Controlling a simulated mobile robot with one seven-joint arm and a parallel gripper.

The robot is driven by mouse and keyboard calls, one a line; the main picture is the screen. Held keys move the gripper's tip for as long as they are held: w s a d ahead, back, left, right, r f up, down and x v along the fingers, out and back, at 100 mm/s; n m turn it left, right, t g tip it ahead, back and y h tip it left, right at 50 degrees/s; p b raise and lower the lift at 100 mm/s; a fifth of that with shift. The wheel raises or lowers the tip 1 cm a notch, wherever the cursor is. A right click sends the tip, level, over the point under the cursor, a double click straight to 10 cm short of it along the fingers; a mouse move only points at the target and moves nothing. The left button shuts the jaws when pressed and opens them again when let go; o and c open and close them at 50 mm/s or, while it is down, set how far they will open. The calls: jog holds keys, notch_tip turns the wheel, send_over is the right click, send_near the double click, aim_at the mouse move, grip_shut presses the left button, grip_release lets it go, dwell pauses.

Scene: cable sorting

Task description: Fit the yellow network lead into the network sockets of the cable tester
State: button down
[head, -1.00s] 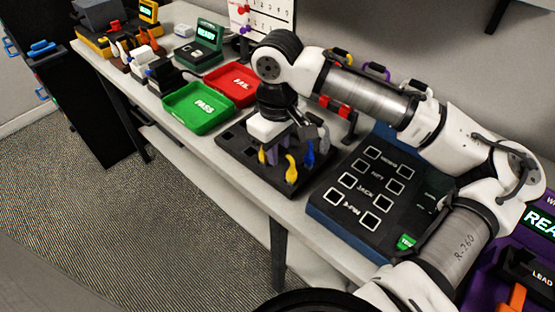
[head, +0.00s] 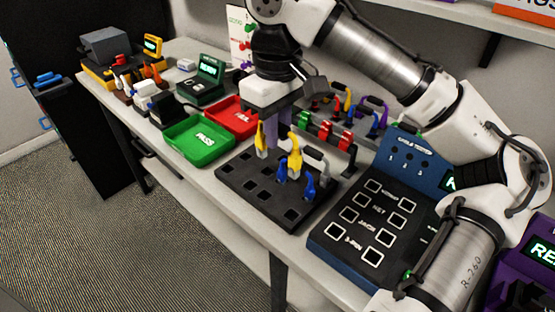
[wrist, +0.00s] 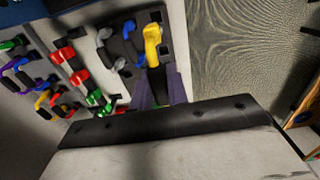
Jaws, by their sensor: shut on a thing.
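The yellow network lead (head: 294,157) has yellow plugs with pale tips and appears raised above the black holder (head: 235,186). My gripper (head: 283,138), with purple fingers, is shut on it. A second yellow plug (head: 260,136) shows left of the fingers. In the wrist view, one yellow plug (wrist: 152,42) stands just beyond the fingers (wrist: 157,90); the finger contact is hidden. The blue cable tester (head: 322,236) is to the right of the holder. Its NET row, second from the top, has a left socket (head: 362,200) and a right socket (head: 397,219), both looking empty.
Blue plugs (head: 309,186) and a grey one stand in the holder. A rack of coloured leads (head: 325,133) is behind. The green PASS tray (head: 200,140) and red FAIL tray (head: 232,116) are left. My forearm reaches over the tester's right side.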

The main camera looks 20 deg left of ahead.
notch_tip(320, 180, up, 4)
jog(key=shift+r, duration=0.2)
jog(key=shift+r+p, duration=1.55)
jog(key=shift+p, duration=0.75)
jog(key=shift+f, duration=0.15)
